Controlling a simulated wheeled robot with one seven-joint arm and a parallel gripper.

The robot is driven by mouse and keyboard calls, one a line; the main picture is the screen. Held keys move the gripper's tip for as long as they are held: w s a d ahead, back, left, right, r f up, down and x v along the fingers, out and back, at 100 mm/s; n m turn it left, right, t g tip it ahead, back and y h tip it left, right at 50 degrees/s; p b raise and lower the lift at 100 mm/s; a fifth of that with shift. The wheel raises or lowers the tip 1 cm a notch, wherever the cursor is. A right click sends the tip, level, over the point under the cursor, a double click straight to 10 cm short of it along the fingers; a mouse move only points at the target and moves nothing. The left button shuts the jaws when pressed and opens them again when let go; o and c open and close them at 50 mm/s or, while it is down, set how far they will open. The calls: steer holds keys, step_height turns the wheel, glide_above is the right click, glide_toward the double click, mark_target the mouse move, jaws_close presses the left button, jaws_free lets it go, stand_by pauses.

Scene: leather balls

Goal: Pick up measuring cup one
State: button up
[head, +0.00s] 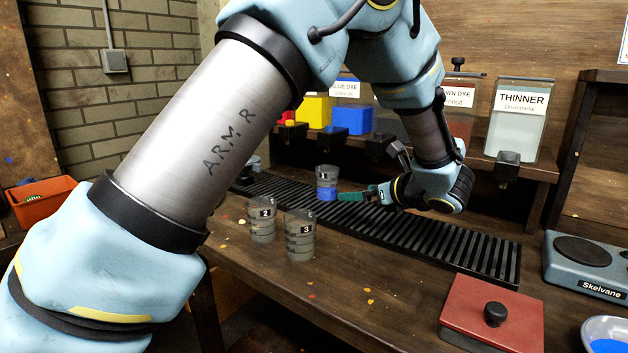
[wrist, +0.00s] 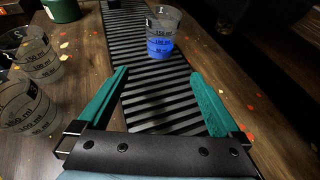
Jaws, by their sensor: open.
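A clear measuring cup with blue liquid in its lower part (head: 326,174) stands upright on the black slatted rack; it is also in the wrist view (wrist: 163,22). Two clear cups also show at the left of the wrist view. My gripper (head: 350,196) has green fingers, open and empty (wrist: 160,75). The blue-filled cup is just beyond the fingertips, roughly centred between them.
The black slatted rack (head: 440,235) runs along the bench. A red box with a black knob (head: 490,318), a hot plate (head: 585,265) and a metal bowl (head: 607,330) are at right.

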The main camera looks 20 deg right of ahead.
mark_target(334, 175)
steer(key=w+p, duration=0.1)
steer(key=w, duration=0.3)
steer(key=w+a+p, duration=0.1)
steer(key=w+p, duration=0.1)
steer(key=w, duration=0.2)
steer(key=w+p, duration=0.1)
steer(key=w, duration=0.3)
steer(key=shift+w+a+r, duration=0.1)
steer(key=shift+w+a, duration=0.05)
steer(key=shift+a, duration=0.05)
steer(key=p+x, duration=0.2)
steer(key=x, duration=0.3)
steer(key=shift+w, duration=0.2)
steer(key=shift+c, duration=0.2)
steer(key=c, duration=1.4)
steer(key=shift+c, duration=0.2)
steer(key=shift+s+a, duration=0.1)
steer(key=shift+a, duration=0.05)
